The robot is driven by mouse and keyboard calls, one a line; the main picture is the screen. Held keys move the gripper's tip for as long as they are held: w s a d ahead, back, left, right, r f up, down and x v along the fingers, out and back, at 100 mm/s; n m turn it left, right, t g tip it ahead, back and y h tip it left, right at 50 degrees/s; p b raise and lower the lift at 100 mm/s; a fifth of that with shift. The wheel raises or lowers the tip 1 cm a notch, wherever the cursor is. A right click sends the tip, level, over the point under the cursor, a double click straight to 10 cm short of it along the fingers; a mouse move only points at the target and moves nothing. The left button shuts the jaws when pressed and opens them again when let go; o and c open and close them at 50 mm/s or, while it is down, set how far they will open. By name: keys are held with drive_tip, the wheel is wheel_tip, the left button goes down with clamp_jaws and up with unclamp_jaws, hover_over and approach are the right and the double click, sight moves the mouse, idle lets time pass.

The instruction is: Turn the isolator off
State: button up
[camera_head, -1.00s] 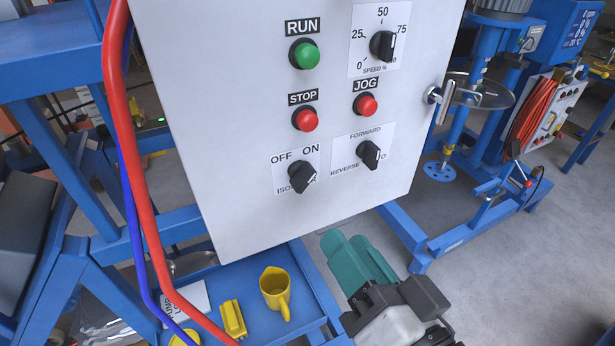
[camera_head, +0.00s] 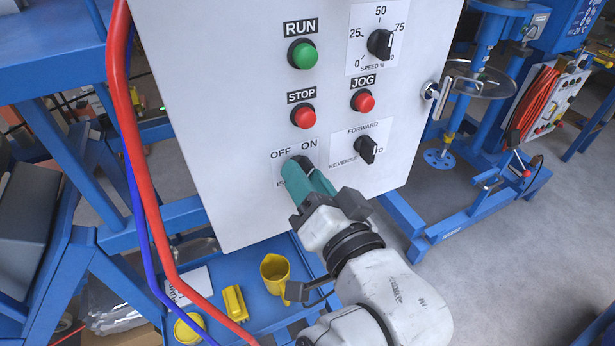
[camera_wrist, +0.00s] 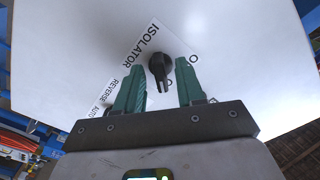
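The isolator switch is a black rotary knob (camera_wrist: 159,66) on a white label with OFF and ON above it, low on the white control panel (camera_head: 225,130). In the wrist view its grip bar points toward the ON side. My gripper (camera_wrist: 160,72) is open, with one teal finger on each side of the knob and gaps visible between. In the head view my gripper (camera_head: 301,181) covers most of the knob, and only a dark edge shows. Whether the fingertips touch the panel I cannot tell. The right finger partly hides the OFF/ON lettering in the wrist view.
Close by on the panel are the red STOP button (camera_head: 303,115), red JOG button (camera_head: 362,101) and forward/reverse knob (camera_head: 367,150). Red hose (camera_head: 128,150) hangs along the left. A yellow jug (camera_head: 274,273) stands on the blue shelf (camera_head: 262,315) below.

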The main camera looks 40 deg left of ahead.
clamp_jaws()
drive_tip(key=shift+f+n, duration=0.1)
drive_tip(key=shift+n, duration=0.2)
idle(0.4)
drive_tip(key=shift+w+n+b, duration=0.1)
drive_tip(key=shift+n+b, duration=4.75)
drive_tip(key=shift+n, duration=2.65)
